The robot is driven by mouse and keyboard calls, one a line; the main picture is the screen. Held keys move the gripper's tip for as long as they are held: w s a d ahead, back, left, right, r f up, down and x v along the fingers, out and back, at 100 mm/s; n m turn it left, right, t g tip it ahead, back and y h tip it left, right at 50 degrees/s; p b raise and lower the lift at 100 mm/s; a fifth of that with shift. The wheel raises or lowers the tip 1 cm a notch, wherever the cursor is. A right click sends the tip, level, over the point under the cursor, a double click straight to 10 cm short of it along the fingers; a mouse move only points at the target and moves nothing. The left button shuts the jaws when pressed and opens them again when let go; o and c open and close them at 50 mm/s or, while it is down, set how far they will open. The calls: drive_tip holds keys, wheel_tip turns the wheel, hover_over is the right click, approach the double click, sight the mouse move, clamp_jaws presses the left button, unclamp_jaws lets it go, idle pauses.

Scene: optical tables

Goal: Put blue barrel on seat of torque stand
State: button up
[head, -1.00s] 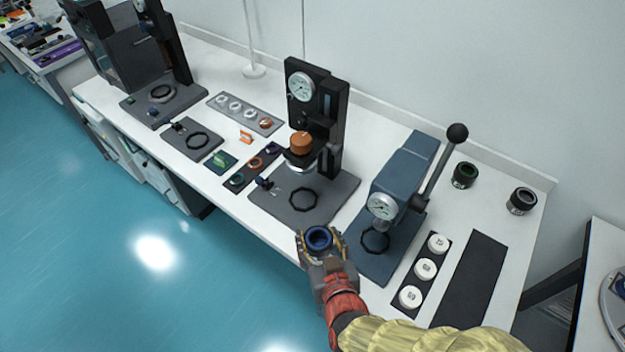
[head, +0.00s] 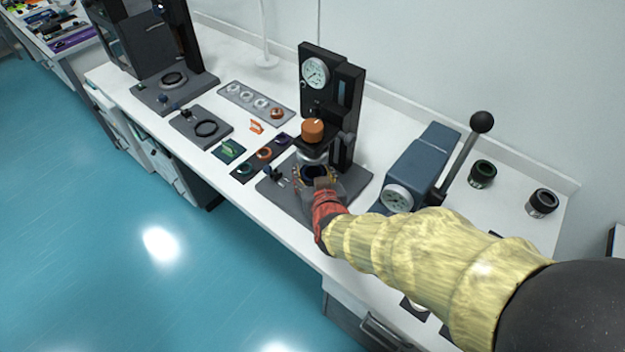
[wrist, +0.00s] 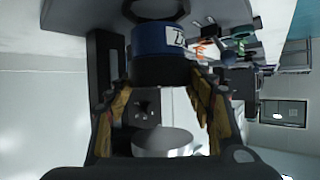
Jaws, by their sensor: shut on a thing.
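My gripper (head: 316,178) is shut on the blue barrel (wrist: 163,40), which has a white label and a dark band. The barrel's dark open top (head: 316,170) shows between the fingers in the head view. I take the black stand with a dial and orange knob (head: 313,129) as the torque stand. The gripper is over its grey base plate (head: 275,193), below the stand's head. In the wrist view, which looks upside down, the seat ring (wrist: 155,10) lies just past the barrel's end. Contact between them cannot be told. In the head view the gripper hides the seat.
Two dark barrels (head: 482,173) stand at the back right.

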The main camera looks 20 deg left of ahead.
drive_tip(key=shift+w+a, duration=0.2)
drive_tip(key=shift+w, duration=0.2)
wheel_tip(320, 180, down, 4)
drive_tip(key=shift+w+a+r+b, duration=0.1)
drive_tip(key=shift+r+b, duration=0.05)
drive_tip(key=shift+b, duration=0.95)
drive_tip(key=shift+r, duration=0.1)
drive_tip(key=o, duration=0.8)
drive_tip(key=shift+f, duration=0.2)
drive_tip(key=o, duration=0.5)
drive_tip(key=shift+r, duration=0.15)
